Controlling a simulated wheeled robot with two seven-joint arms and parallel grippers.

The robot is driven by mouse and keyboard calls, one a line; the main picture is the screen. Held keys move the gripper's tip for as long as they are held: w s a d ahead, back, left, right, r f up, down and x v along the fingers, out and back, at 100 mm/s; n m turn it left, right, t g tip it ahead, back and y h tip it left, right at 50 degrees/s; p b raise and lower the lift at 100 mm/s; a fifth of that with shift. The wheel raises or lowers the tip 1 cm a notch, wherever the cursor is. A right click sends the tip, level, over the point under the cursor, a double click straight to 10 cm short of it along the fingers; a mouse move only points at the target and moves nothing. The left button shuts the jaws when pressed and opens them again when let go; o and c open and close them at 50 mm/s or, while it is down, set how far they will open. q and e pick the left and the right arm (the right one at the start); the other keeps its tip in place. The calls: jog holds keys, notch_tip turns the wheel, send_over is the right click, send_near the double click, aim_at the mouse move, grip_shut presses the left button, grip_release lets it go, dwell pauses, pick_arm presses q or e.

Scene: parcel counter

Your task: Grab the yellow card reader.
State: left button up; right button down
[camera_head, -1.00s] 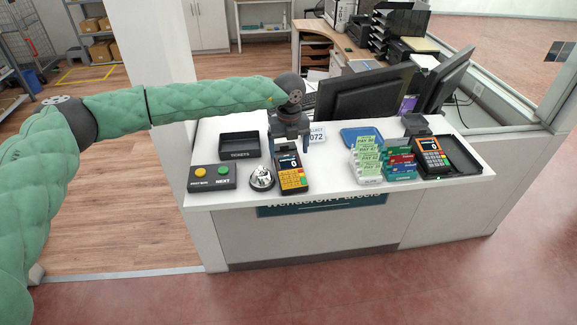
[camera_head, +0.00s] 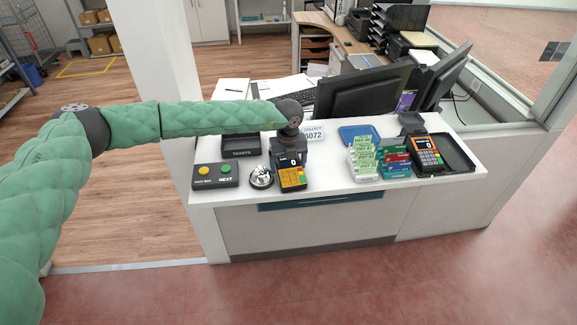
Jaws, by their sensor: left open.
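The yellow card reader (camera_head: 292,179) stands near the front edge of the white counter, its dark screen at the top and its keypad facing me. My left gripper (camera_head: 289,160) is open, pointing down at the top end of the reader. Its fingers are at either side of the reader's upper part; whether they touch it I cannot tell. The dark gripper body is above and behind the screen. My right gripper is not in view.
A silver bell (camera_head: 261,177) stands close left of the reader, beside a button box (camera_head: 215,176). A tickets tray (camera_head: 241,146) is behind them. Card racks (camera_head: 364,160) and an orange-black card reader (camera_head: 427,154) stand to the right. Counter between reader and racks is clear.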

pick_arm(q)
jog(key=shift+w+f, duration=0.1)
jog(key=shift+f, duration=0.05)
jog(key=c, duration=0.9)
jog(key=shift+o, duration=0.2)
jog(key=shift+r, duration=0.2)
